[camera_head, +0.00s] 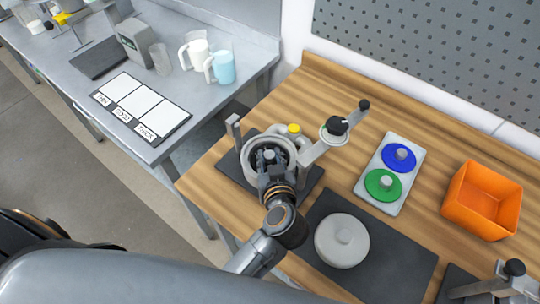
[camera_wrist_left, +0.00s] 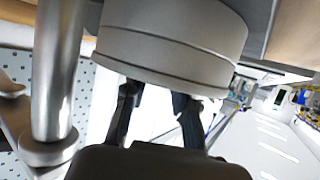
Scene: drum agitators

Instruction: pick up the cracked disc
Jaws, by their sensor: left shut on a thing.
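My left gripper (camera_head: 268,158) reaches down into the open top of a round grey drum (camera_head: 246,160) in the head view. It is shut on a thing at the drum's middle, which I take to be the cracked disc. My fingers and wrist hide most of it, and I see no crack. In the left wrist view the two dark fingers (camera_wrist_left: 155,100) show against a large grey cylindrical body (camera_wrist_left: 170,50). My right gripper is not in view.
A crank arm with a black knob (camera_head: 337,126) stands right of the drum. A tray (camera_head: 370,186) holds a blue disc (camera_head: 405,163) and a green disc (camera_head: 374,190). A round grey lid (camera_head: 328,255) lies on a dark mat (camera_head: 399,258). An orange bin (camera_head: 481,222) stands at right.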

